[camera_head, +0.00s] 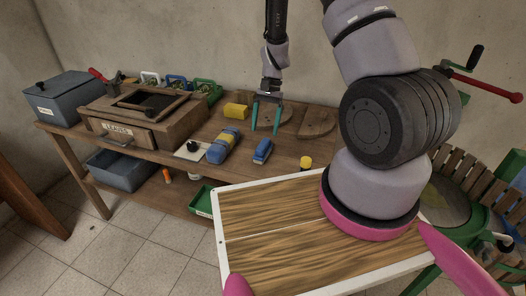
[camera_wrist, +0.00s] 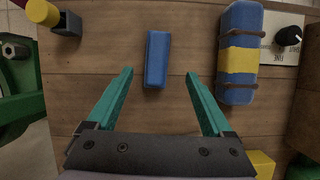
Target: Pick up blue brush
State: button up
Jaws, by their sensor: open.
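The blue brush (camera_head: 262,151) lies on the wooden table, right of a larger blue-and-yellow block. In the wrist view the blue brush (camera_wrist: 157,60) lies lengthwise just beyond my fingertips, roughly between their lines. Only its plain blue top shows. My gripper (camera_head: 266,130) has two teal fingers and hangs over the table, behind the brush in the head view. In the wrist view my gripper (camera_wrist: 160,74) is open and empty, its fingers wide apart, not touching the brush.
The blue-and-yellow block (camera_wrist: 238,55) lies right of the brush in the wrist view. A yellow block (camera_head: 236,110), round wooden boards (camera_head: 316,124) and a yellow-topped item (camera_head: 306,162) are also on the table. A wooden box labelled "LEAVES" (camera_head: 150,118) stands left. Bare wood surrounds the brush.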

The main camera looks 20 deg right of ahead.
aim_at(264, 142)
jog(key=x, duration=0.8)
jog(key=shift+s+d+r, duration=0.1)
jog(key=shift+s+d, duration=0.1)
grip_shut()
